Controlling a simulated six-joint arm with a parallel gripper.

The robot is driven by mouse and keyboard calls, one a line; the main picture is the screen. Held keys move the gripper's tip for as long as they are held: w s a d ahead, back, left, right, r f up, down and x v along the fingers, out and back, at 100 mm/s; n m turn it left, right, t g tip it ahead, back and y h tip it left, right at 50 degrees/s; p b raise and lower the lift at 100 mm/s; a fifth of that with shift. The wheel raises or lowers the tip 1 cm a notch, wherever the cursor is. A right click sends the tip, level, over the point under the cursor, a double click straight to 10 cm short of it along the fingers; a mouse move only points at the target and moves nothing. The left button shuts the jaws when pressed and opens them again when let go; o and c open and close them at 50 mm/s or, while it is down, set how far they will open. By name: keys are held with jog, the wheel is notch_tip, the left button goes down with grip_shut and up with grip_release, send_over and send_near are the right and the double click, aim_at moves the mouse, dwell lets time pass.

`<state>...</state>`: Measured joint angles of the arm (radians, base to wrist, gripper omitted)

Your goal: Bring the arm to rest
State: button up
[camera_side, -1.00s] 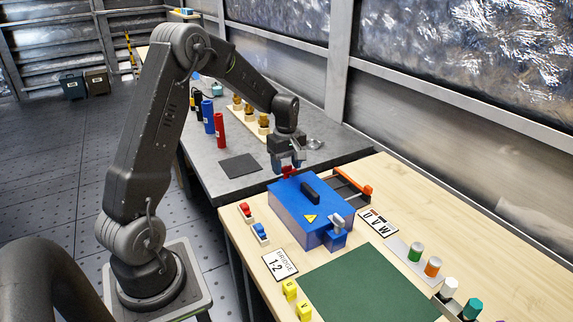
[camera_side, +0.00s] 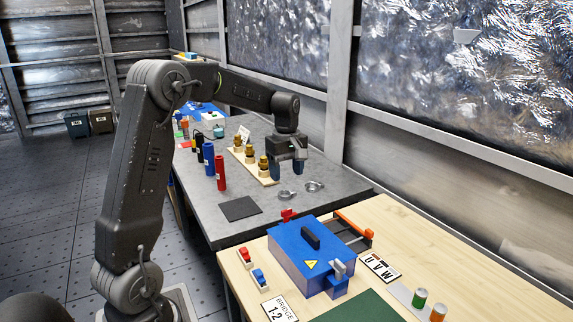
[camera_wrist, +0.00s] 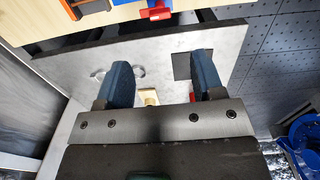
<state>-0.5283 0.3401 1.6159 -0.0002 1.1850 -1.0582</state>
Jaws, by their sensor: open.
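My gripper (camera_side: 287,168) hangs over the grey table, pointing down, beside the brass parts. In the wrist view my gripper (camera_wrist: 164,82) shows two blue fingers spread apart with nothing between them. The blue box (camera_side: 290,255) with a black handle and a yellow warning sign stands closed on the wooden bench, nearer the camera than my gripper and apart from it. A red piece (camera_side: 288,215) shows at the box's far edge, and also in the wrist view (camera_wrist: 156,13).
Brass parts (camera_side: 250,154) stand on a wooden strip left of my gripper. Red (camera_side: 220,173) and blue (camera_side: 208,160) cylinders stand further left. Metal rings (camera_side: 314,187) and a black mat (camera_side: 240,208) lie on the grey table (camera_side: 345,188). A wall runs along the right.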

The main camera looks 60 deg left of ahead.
jog(key=shift+r, duration=0.95)
jog(key=s+d+r+m+t, duration=0.25)
jog(key=s+d+m, duration=0.25)
jog(key=d, duration=0.3)
jog(key=s+d+r+m+t, duration=0.1)
jog(key=s+d+r+m, duration=0.3)
jog(key=d, duration=0.3)
jog(key=s+d+f+m+t, duration=0.2)
jog(key=s+d+f+m, duration=0.1)
jog(key=s+d+m, duration=0.5)
jog(key=s+m, duration=0.1)
jog(key=s, duration=0.2)
jog(key=shift+f, duration=0.4)
